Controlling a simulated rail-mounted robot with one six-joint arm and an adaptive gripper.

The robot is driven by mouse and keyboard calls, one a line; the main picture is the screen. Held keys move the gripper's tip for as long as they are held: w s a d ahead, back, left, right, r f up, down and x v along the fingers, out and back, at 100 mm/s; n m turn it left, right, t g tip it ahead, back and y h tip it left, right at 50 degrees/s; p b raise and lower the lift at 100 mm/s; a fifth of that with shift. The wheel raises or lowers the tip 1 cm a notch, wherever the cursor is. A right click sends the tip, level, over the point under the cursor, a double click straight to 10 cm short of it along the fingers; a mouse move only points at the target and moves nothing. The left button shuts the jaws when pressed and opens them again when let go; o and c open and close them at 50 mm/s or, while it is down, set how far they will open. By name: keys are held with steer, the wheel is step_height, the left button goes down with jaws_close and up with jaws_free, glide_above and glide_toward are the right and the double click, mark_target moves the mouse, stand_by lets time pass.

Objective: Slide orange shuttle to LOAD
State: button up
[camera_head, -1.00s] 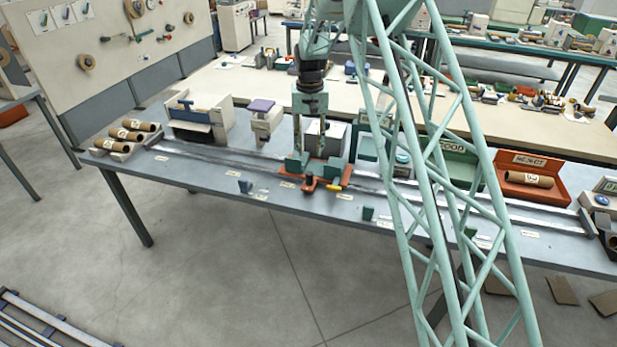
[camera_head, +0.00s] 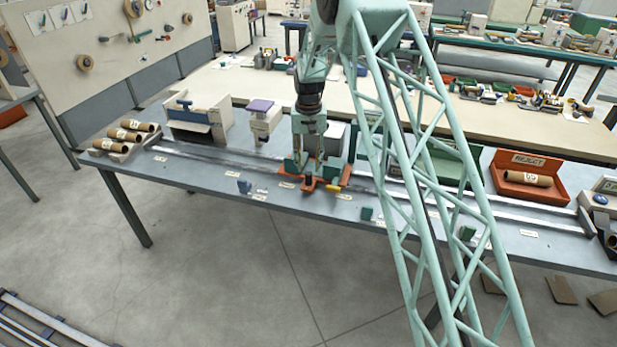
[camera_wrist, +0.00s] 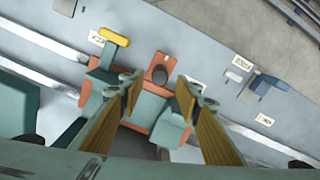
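The orange shuttle (camera_head: 333,182) sits on the rail on the grey table, with teal blocks on it, a dark knob (camera_wrist: 160,74) and a yellow handle (camera_wrist: 114,36). My gripper (camera_head: 310,164) is low over the shuttle in the head view. In the wrist view my gripper (camera_wrist: 160,88) is open, its two yellow-padded fingers apart on either side of the shuttle's middle, with the knob showing between their tips. Whether the fingers touch the shuttle I cannot tell. Small labels line the table's front, too small to read, so I cannot pick out LOAD.
The metal rail (camera_head: 220,160) runs along the table. Cardboard tubes (camera_head: 128,136) lie at its left end, and a red REJECT bin (camera_head: 528,178) stands at the right.

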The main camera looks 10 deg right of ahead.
mark_target(308, 173)
steer(key=shift+f, duration=3.15)
steer(key=shift+c, duration=0.4)
jaws_close()
